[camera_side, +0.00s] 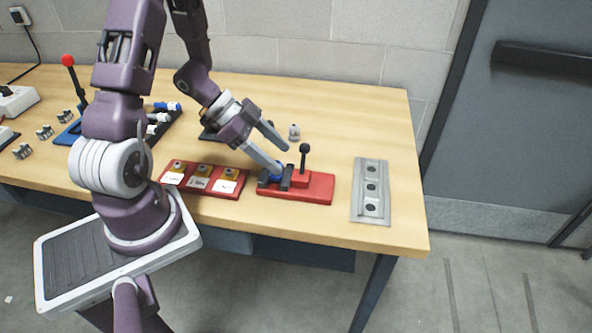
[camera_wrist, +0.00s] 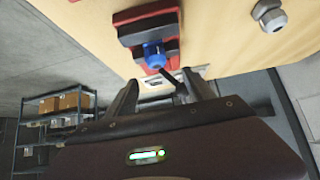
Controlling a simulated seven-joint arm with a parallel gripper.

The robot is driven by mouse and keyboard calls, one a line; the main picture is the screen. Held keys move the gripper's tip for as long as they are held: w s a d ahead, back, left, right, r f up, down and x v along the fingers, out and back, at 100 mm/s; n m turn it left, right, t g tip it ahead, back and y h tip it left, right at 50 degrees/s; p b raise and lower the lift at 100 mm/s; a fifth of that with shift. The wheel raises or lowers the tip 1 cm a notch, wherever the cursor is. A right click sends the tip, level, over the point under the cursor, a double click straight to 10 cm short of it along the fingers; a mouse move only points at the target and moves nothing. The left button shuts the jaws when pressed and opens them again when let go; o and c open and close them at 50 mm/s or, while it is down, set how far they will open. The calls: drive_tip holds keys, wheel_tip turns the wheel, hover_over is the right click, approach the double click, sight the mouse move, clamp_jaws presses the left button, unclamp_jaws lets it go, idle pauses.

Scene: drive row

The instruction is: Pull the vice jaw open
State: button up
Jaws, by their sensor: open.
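The vice is a red base (camera_side: 318,189) with dark jaws (camera_side: 287,177) and an upright black handle with a round knob (camera_side: 304,149). It also shows in the wrist view (camera_wrist: 143,17). My gripper (camera_side: 284,160) is open just left of the handle, one finger reaching down near the jaws. In the wrist view a dark rod (camera_wrist: 178,86) shows between the fingers; contact cannot be told.
A red tray (camera_side: 206,190) with yellow-topped pieces lies left of the vice. A grey plate (camera_side: 371,213) with three round fittings lies to its right. A grey fitting (camera_side: 294,131) stands behind. Bare tabletop (camera_side: 370,125) is free at the back right.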

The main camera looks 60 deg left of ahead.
sight(299, 173)
drive_tip(key=x, duration=0.6)
drive_tip(key=shift+w+d+f, duration=0.2)
drive_tip(key=shift+d+f, duration=0.05)
clamp_jaws()
